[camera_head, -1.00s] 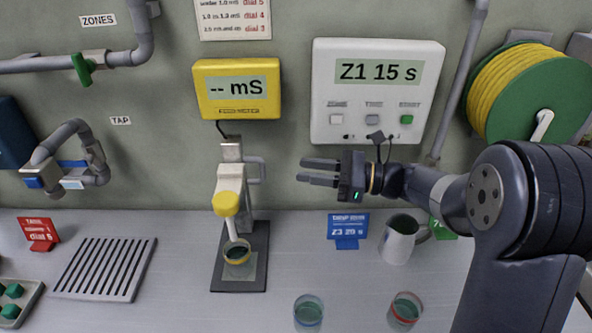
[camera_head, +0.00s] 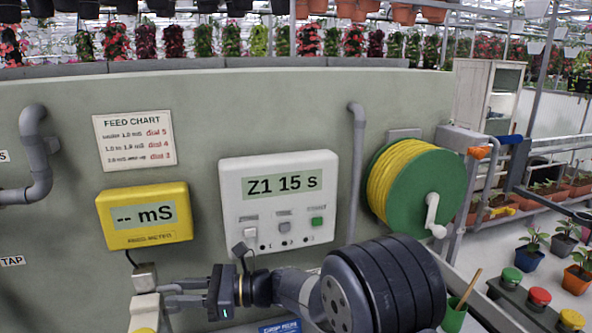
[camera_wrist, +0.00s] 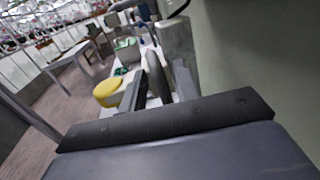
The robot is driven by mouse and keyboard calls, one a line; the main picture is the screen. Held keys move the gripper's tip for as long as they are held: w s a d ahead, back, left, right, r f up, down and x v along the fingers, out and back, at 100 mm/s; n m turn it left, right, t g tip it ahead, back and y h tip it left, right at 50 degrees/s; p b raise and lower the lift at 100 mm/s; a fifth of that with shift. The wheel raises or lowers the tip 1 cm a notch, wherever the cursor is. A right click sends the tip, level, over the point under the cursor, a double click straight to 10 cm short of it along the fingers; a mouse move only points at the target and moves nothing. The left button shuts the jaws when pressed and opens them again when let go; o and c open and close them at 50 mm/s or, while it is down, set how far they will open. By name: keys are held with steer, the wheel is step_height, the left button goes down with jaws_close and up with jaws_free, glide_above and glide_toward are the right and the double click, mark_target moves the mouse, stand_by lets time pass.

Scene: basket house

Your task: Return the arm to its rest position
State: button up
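My gripper (camera_head: 183,293) is held out to the left along the panel, below the yellow feed meter (camera_head: 145,216) and the white timer box (camera_head: 280,205). Its two dark fingers are apart, with nothing seen held between them. They overlap the top of the pale meter stand (camera_head: 145,306) in the head view; I cannot tell whether they touch it. In the wrist view the fingers (camera_wrist: 158,95) frame a gap, with a yellow cap (camera_wrist: 107,92) to their left. My arm reaches in from the lower right. The worktop below is mostly out of view.
A green-and-yellow hose reel (camera_head: 420,190) hangs on the panel at right. A feed chart (camera_head: 134,140) is above the meter. Grey pipes (camera_head: 357,170) run along the panel. Coloured buttons (camera_head: 538,297) and potted plants (camera_head: 575,275) are at lower right.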

steer(key=shift+a+f+b, duration=0.2)
steer(key=shift+f+b, duration=0.6)
steer(key=shift+f, duration=0.55)
steer(key=shift+a+f+b, duration=0.15)
steer(key=shift+f+b, duration=0.6)
steer(key=shift+f, duration=0.55)
